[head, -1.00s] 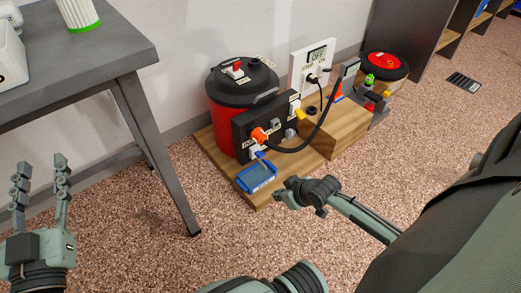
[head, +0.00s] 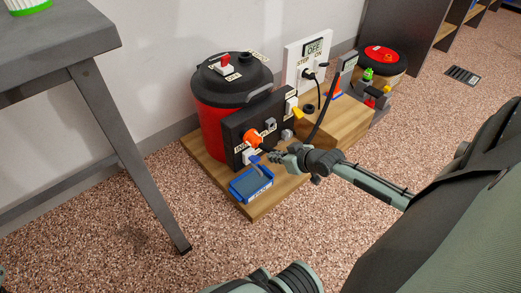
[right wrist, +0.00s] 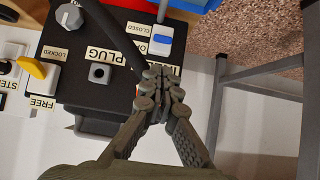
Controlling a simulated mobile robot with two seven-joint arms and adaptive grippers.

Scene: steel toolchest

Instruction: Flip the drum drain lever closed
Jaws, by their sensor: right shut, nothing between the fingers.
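The red drum (head: 212,125) with a black lid stands on a wooden board, with a black panel (head: 240,132) on its front. The drain lever (head: 255,160) is a small blue piece by a white body low on the panel. In the right wrist view the blue and white lever (right wrist: 162,38) sits beyond the fingertips, beside a CLOSED label and a partly hidden label. My right gripper (head: 276,158) is shut and empty, just right of the lever; its fingertips also show in the right wrist view (right wrist: 160,88). Contact with the lever cannot be told. My left gripper is out of view.
A blue-rimmed pan (head: 236,188) lies on the board below the lever. An orange plug (head: 254,137) sits on the panel, and a black hose passes close by. A yellow lever (right wrist: 38,70) is at the panel's other end. A grey table (head: 120,140) stands left.

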